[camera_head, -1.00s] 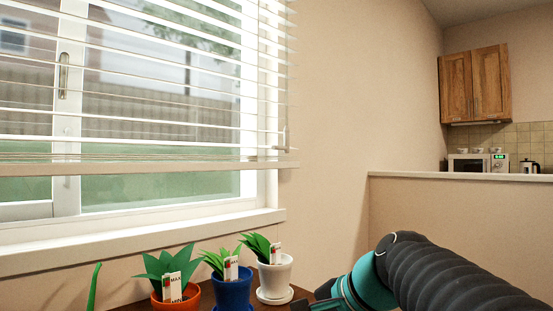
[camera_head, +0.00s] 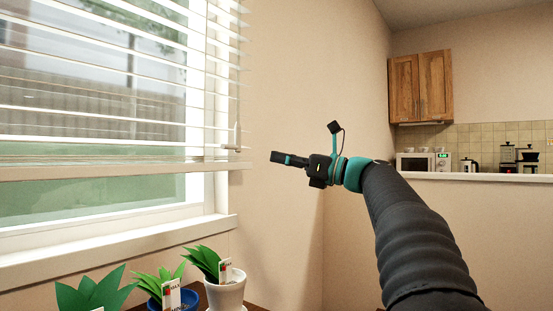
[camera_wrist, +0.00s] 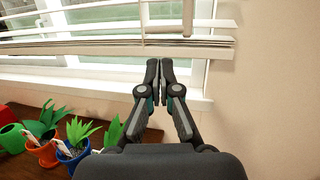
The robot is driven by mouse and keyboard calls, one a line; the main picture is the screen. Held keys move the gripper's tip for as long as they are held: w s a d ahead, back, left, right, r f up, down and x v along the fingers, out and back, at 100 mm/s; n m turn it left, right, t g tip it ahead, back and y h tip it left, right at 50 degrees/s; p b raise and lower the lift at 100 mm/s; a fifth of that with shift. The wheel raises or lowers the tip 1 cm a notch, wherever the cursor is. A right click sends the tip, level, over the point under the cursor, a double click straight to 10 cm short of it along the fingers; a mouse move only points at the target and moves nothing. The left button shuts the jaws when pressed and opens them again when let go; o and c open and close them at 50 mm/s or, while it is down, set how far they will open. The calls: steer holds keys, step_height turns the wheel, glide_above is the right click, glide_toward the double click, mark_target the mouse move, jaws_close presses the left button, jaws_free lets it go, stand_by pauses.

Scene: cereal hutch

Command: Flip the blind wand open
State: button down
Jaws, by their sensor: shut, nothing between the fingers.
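The white window blind (camera_head: 110,90) hangs over the window with its slats apart, so the outdoors shows between them. The blind wand (camera_head: 237,137) is a short pale rod hanging at the blind's right end, just above the bottom rail (camera_head: 120,171). It also shows in the wrist view as a rod (camera_wrist: 187,18) at the top. My gripper (camera_head: 274,156) is shut and empty. It is to the right of the wand and slightly lower, apart from it in the head view. In the wrist view my fingertips (camera_wrist: 160,64) are together below the bottom rail.
Several potted plants stand below the sill, including one in a white pot (camera_head: 226,290) and one in a blue pot (camera_head: 178,293). The window sill (camera_head: 120,248) juts out under the blind. The wall right of the window is bare.

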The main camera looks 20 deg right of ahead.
mark_target(231, 147)
steer(key=p+x, duration=0.1)
steer(key=x, duration=1)
steer(key=shift+w+a+r, duration=0.1)
steer(key=shift+a, duration=0.05)
